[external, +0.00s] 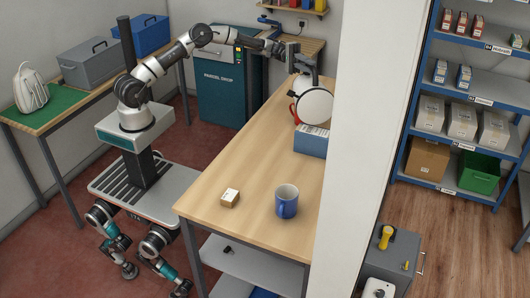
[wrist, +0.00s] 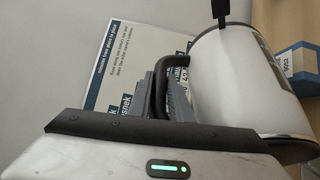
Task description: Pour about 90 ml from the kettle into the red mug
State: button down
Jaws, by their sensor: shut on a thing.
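My gripper (external: 300,62) is over the far part of the wooden counter, shut on the black handle of the white kettle (external: 316,106). In the wrist view the gripper's grey fingers (wrist: 165,95) close around that handle, and the kettle's body (wrist: 235,90) is to their right. The kettle is held tilted, with a round white end facing the external camera. The red mug (external: 292,112) shows only as a sliver at the kettle's left edge; the kettle hides most of it. I cannot see whether liquid is flowing or the mug's level.
A blue box (external: 310,144) stands on the counter just in front of the kettle. A white pillar (external: 365,140) hides the counter's right side. The counter's left middle is clear.

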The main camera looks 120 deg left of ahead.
aim_at(314, 74)
jog(key=shift+r, duration=0.25)
jog(key=w+d+g+p, duration=0.1)
jog(key=d, duration=0.1)
jog(key=w+d+r+m+y+p, duration=0.1)
jog(key=d+p, duration=0.1)
jog(key=w+d+r+g+y+p, duration=0.1)
jog(key=d+p, duration=0.1)
jog(key=shift+w+d+r+g, duration=0.1)
jog(key=shift+w+d+g, duration=0.2)
jog(key=shift+w, duration=0.05)
jog(key=shift+w+f, duration=0.1)
jog(key=shift+f, duration=0.1)
jog(key=shift+w+d+r+m+p, duration=0.15)
jog(key=shift+d+r+m+p, duration=0.15)
jog(key=shift+p, duration=0.15)
jog(key=shift+w+d+f+g+y, duration=0.2)
jog(key=shift+d+f+g+y, duration=0.05)
jog(key=shift+d+g+y, duration=0.15)
jog(key=shift+a, duration=0.1)
